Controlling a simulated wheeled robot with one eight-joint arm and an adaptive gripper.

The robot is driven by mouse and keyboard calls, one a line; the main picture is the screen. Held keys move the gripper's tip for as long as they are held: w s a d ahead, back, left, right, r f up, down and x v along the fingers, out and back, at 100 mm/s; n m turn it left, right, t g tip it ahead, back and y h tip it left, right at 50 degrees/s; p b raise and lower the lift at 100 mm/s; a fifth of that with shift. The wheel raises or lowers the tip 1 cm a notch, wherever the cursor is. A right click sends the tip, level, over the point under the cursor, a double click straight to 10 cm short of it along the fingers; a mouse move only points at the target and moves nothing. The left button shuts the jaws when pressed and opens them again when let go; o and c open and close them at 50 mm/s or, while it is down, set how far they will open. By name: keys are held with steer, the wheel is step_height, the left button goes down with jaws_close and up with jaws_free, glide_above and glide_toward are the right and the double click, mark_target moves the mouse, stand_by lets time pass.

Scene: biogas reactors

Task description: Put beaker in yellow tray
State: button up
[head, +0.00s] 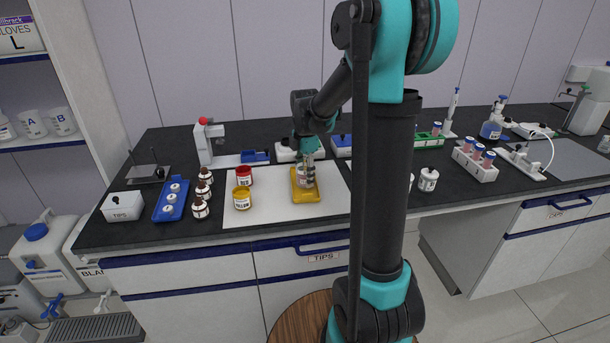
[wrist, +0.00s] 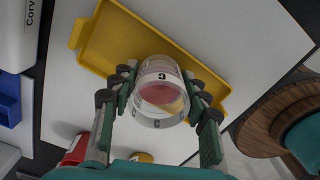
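The beaker (wrist: 160,98) is clear with a white band marked C, and it looks pink and yellowish inside. My gripper (wrist: 160,90) has its fingers on both sides of it, touching the glass. The yellow tray (wrist: 103,42) is a shallow rectangle on the white mat; the beaker covers part of it in the wrist view. In the head view the beaker (head: 306,173) is under my gripper (head: 306,160), over the yellow tray (head: 306,196). I cannot tell whether its base touches the tray.
A red jar (head: 244,176) and a yellow jar (head: 242,199) stand on the white mat (head: 268,206), left of the tray. Brown bottles (head: 201,208) and a blue tray (head: 171,200) are farther left. Blue-lidded boxes stand behind. The mat's front is clear.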

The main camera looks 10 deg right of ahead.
steer(key=shift+o, duration=1.1)
steer(key=shift+r, duration=0.15)
step_height(320, 180, up, 12)
